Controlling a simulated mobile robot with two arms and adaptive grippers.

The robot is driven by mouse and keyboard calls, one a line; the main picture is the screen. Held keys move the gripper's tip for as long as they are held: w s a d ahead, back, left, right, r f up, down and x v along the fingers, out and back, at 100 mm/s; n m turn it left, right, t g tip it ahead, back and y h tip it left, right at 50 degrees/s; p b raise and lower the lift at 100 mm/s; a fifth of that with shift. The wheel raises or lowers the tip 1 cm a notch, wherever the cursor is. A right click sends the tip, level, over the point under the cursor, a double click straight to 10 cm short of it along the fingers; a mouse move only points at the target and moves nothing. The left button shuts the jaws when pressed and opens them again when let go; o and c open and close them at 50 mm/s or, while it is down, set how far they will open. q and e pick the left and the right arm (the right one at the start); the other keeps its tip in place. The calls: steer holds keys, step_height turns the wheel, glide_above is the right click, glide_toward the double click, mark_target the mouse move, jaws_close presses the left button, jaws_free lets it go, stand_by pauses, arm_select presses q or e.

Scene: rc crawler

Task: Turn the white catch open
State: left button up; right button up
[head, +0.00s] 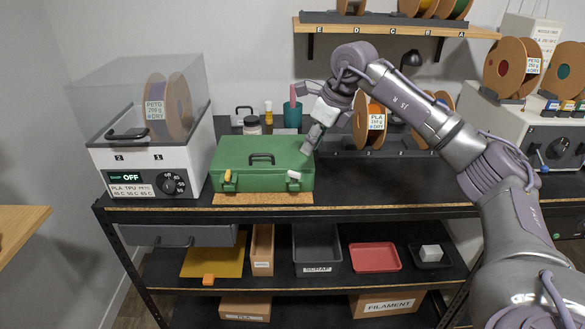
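The green case (262,157) sits shut on the workbench, with a dark handle on its lid. The white catch (294,176) is on the right of its front face. A yellowish catch (228,177) is on the left of the front. My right gripper (306,151) points down just above the case's right end, up and slightly right of the white catch and apart from it. Its fingers are small and seen edge-on, so I cannot tell whether they are open. My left gripper is not in view.
A filament dryer (150,158) with a clear lid stands left of the case. Behind it are a jar (252,126) and a teal cup (292,117). A spool (369,122) stands on a rack to the right. The bench front right of the case is clear.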

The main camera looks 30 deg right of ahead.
mark_target(295, 172)
steer(key=p+x, duration=0.1)
steer(key=x, duration=0.8)
steer(key=shift+s+a, duration=0.1)
steer(key=shift+a, duration=0.1)
jaws_close()
